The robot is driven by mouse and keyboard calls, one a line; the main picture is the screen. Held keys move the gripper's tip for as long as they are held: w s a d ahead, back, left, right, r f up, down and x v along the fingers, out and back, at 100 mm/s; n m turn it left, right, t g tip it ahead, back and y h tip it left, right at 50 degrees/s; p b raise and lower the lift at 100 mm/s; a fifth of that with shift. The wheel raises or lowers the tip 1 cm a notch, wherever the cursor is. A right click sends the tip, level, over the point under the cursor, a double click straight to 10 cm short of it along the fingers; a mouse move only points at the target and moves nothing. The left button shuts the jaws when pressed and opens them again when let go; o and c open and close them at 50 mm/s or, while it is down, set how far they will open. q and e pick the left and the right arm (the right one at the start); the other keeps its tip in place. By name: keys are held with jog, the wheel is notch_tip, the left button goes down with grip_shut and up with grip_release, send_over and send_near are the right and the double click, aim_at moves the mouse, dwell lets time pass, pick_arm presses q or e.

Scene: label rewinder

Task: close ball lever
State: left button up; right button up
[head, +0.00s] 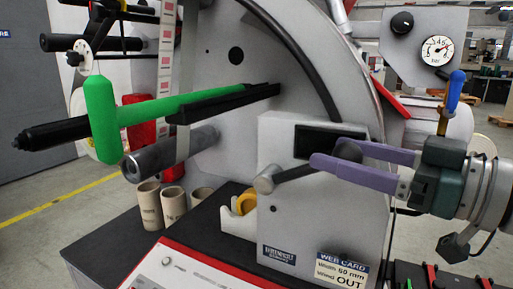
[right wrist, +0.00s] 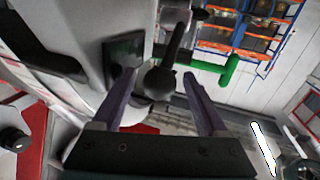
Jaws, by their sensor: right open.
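The ball lever is a dark bar (head: 305,170) on the front of the grey machine box (head: 275,225). It slants up to the right from a grey round hub (head: 265,181) to a black ball (head: 347,151). My right gripper (head: 325,153) comes in from the right, its purple fingers spread on either side of the ball end. The ball (right wrist: 160,83) also shows in the right wrist view, between the two open fingertips (right wrist: 162,80). I cannot tell whether either finger touches it. My left gripper is not in view.
A green T-shaped part (head: 103,115) on a bar sticks out at the left. A blue-handled valve (head: 456,88) stands above my right wrist. Cardboard cores (head: 150,205) and a yellow tape roll (head: 245,202) sit left of the box. A gauge (head: 437,50) is at the upper right.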

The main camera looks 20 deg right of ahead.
jog(key=shift+c, duration=0.4)
grip_shut()
dwell(0.4)
dwell(0.7)
